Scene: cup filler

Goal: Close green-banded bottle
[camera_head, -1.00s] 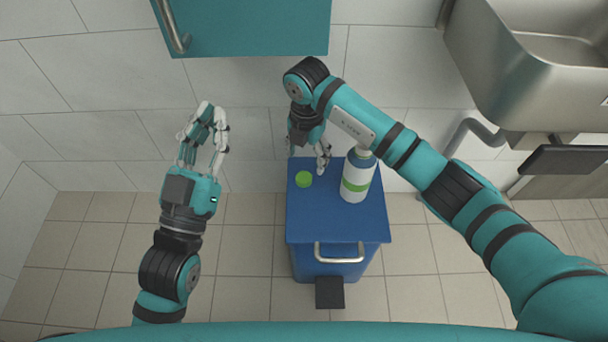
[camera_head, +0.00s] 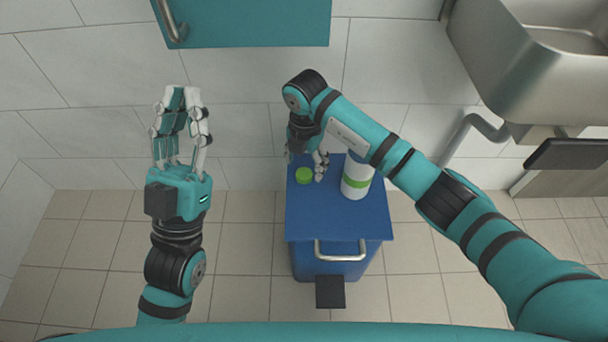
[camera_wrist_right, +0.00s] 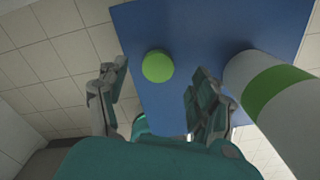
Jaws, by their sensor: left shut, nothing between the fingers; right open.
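The white bottle with a green band (camera_head: 356,181) stands upright on the blue cabinet top; my right forearm hides its upper end in the head view. It also shows at the right of the right wrist view (camera_wrist_right: 264,92). The round green cap (camera_head: 304,175) lies on the cabinet top, left of the bottle. In the right wrist view the cap (camera_wrist_right: 157,66) shows between and beyond the fingers of my right gripper (camera_wrist_right: 158,90), which is open and empty. My right gripper (camera_head: 306,165) hangs over the cabinet's back, close to the cap. My left gripper (camera_head: 181,98) is shut and empty, well left of the cabinet.
The blue cabinet (camera_head: 335,225) has a front handle (camera_head: 340,252). A teal wall cupboard (camera_head: 255,22) hangs above, and a steel sink (camera_head: 545,65) is at the upper right. The tiled floor left of the blue cabinet is clear.

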